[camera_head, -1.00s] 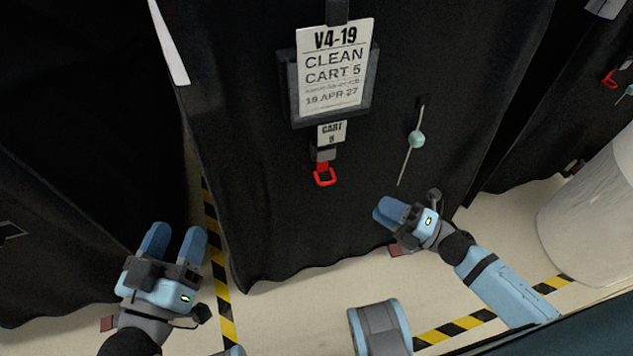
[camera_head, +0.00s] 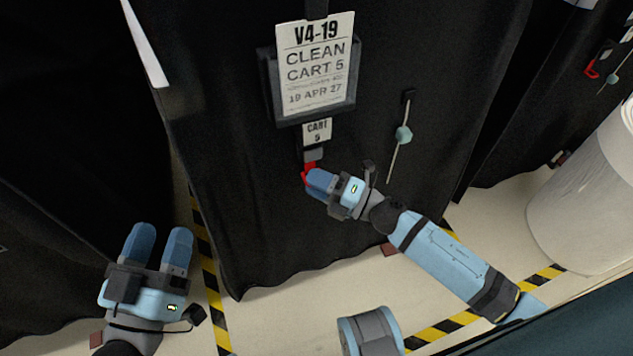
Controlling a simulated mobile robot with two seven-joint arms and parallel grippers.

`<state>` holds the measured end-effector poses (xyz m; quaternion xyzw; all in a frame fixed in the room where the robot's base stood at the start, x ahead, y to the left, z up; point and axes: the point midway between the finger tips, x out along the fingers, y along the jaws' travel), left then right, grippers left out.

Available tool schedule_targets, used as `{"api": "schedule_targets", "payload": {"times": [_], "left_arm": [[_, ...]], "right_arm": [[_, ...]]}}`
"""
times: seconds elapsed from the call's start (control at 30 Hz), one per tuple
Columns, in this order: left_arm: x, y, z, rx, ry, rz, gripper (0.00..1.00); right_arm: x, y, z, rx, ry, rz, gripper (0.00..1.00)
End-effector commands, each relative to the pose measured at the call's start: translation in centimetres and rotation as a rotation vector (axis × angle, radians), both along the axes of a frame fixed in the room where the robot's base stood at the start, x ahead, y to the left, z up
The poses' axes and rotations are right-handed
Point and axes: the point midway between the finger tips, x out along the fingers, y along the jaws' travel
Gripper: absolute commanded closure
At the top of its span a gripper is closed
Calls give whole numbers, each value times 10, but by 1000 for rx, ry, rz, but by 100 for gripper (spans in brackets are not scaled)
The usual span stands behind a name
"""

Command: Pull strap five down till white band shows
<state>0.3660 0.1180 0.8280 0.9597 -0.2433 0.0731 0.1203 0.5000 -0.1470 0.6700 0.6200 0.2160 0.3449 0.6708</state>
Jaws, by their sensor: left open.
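The red strap with its pull loop (camera_head: 308,168) hangs from a grey buckle (camera_head: 313,154) on the black cover, below the small CART 5 tag (camera_head: 317,132). My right gripper (camera_head: 315,183) is at the loop, its blue fingertips covering most of it. The fingers overlap in this view, so I cannot tell whether they are shut on it. My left gripper (camera_head: 159,238) is open and empty at the lower left, away from the strap, its two blue fingers pointing up.
A clean-cart sign (camera_head: 316,62) in a dark holder hangs above the strap. A pale cord with a teal bead (camera_head: 404,135) hangs to the right. Another covered cart with a red loop (camera_head: 591,67) stands at the far right, near a white cylinder (camera_head: 590,200).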

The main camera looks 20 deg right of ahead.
Motion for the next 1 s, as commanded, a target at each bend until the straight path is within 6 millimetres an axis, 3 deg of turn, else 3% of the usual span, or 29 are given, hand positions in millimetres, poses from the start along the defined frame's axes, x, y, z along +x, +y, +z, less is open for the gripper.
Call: {"api": "schedule_targets", "payload": {"times": [0.27,0.4,0.43,0.67,1.0], "left_arm": [[0,0,1,0,-1,-1,45],[0,0,1,0,-1,-1,45],[0,0,1,0,-1,-1,45],[0,0,-2,-1,-1,-1,45],[4,-5,-73,97,184,-60,45]], "right_arm": [[1,1,0,0,0,0,65],[1,1,0,0,0,0,97],[1,1,0,0,0,0,100],[1,1,-5,-1,1,0,100],[0,1,-88,0,4,-1,100]]}}
